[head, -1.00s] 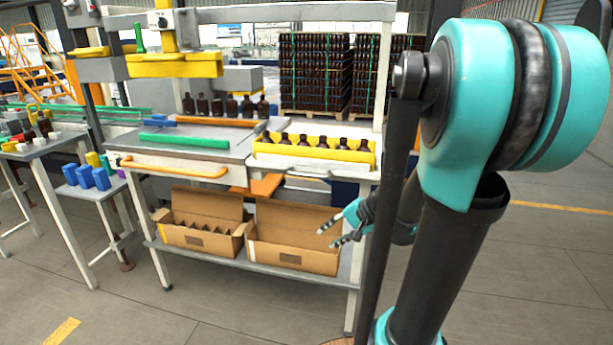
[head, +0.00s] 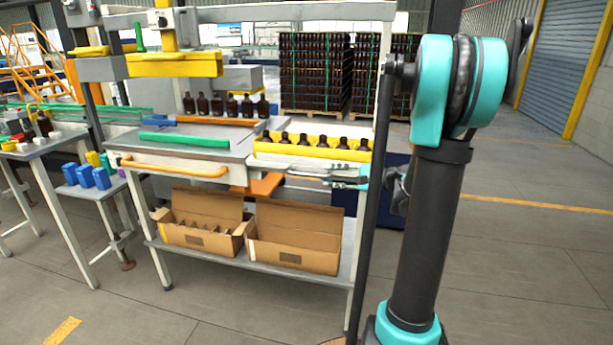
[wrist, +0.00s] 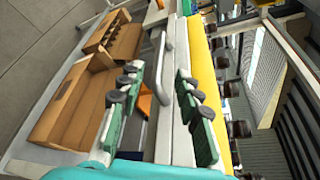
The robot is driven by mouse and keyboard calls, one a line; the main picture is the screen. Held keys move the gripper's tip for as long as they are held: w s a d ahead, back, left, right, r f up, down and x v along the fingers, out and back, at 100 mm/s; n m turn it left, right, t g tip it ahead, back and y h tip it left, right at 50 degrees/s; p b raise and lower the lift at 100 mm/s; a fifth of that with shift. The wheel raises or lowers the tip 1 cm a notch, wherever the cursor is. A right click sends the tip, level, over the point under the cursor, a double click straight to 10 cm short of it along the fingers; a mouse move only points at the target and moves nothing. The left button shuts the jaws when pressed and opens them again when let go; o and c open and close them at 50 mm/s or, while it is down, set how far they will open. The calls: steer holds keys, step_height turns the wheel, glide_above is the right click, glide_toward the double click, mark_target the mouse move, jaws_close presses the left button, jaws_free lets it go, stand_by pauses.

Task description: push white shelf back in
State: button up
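The white shelf (head: 318,170) is at the right end of the workbench, with a yellow tray (head: 262,152) of amber bottles (head: 303,140) on it. A light handle runs along its front edge. My gripper (head: 327,180) is at shelf height by the right part of this front edge. In the wrist view, my gripper (wrist: 159,72) has its two green fingers wide apart. The white shelf (wrist: 180,140) edge and its handle (wrist: 161,65) lie between or behind the fingers in the picture. I cannot tell whether the fingers touch them. Nothing is clearly held.
Two open cardboard boxes (head: 292,258) stand on the lower shelf under the bench. An orange handle (head: 175,167) fronts the left part of the bench. A small table (head: 98,188) with blue blocks stands at the left. The floor in front is clear.

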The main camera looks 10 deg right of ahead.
mark_target(312, 175)
steer(key=x, duration=1)
steer(key=shift+w+a+f, duration=0.15)
steer(key=shift+w+a, duration=0.05)
steer(key=shift+a, duration=0.1)
jaws_close()
